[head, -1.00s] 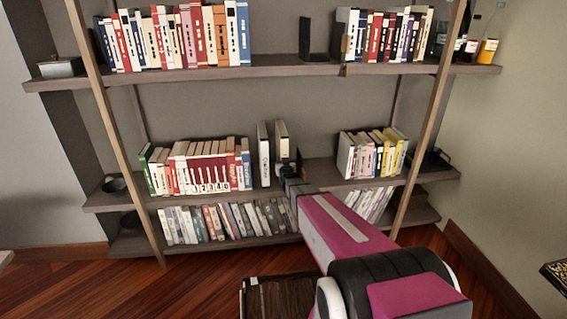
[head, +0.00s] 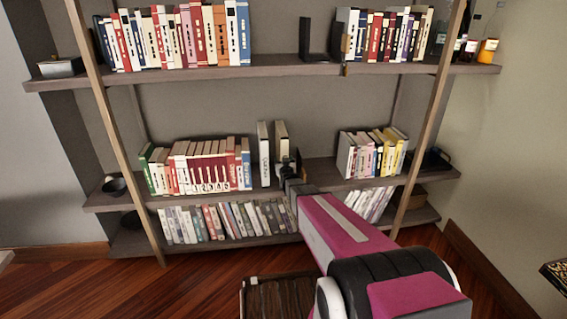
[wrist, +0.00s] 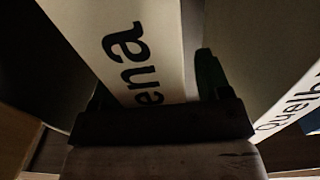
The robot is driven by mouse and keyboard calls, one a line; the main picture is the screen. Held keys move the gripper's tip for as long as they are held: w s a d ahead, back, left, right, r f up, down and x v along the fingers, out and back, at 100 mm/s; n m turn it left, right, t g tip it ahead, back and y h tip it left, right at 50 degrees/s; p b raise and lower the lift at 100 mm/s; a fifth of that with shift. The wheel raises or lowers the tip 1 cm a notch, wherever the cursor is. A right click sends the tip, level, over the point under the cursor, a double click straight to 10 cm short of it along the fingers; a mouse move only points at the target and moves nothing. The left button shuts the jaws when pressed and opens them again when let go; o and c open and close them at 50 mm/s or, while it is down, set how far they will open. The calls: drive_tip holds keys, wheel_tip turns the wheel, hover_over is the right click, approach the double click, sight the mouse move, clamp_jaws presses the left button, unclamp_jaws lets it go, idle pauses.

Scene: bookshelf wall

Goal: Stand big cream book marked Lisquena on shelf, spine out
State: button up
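The big cream book (head: 282,143) is upright on the middle shelf (head: 318,174), its cream spine facing outward. In the wrist view its spine (wrist: 140,50) shows the letters "ena" between my fingers. My gripper (head: 287,168) is at the lower part of this spine, shut on the book; a green finger pad shows beside it in the wrist view. The gripper hides the book's foot, so I cannot tell whether it touches the shelf board.
Another pale book (head: 264,155), lettered "Quelb", stands just to the left, a narrow gap apart. A book row (head: 200,165) stands further left. A yellow-and-white group (head: 372,153) stands right, with free shelf between. The upper shelf (head: 290,65) hangs above.

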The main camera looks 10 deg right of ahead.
drive_tip(key=s, duration=1)
drive_tip(key=shift+s+f, duration=0.15)
drive_tip(key=shift+s, duration=0.25)
drive_tip(key=shift+s, duration=0.1)
drive_tip(key=s+d+f+g, duration=0.1)
drive_tip(key=s+g, duration=1.7)
drive_tip(key=s, duration=0.8)
drive_tip(key=shift+s+d+f, duration=0.25)
drive_tip(key=shift+s+f, duration=0.15)
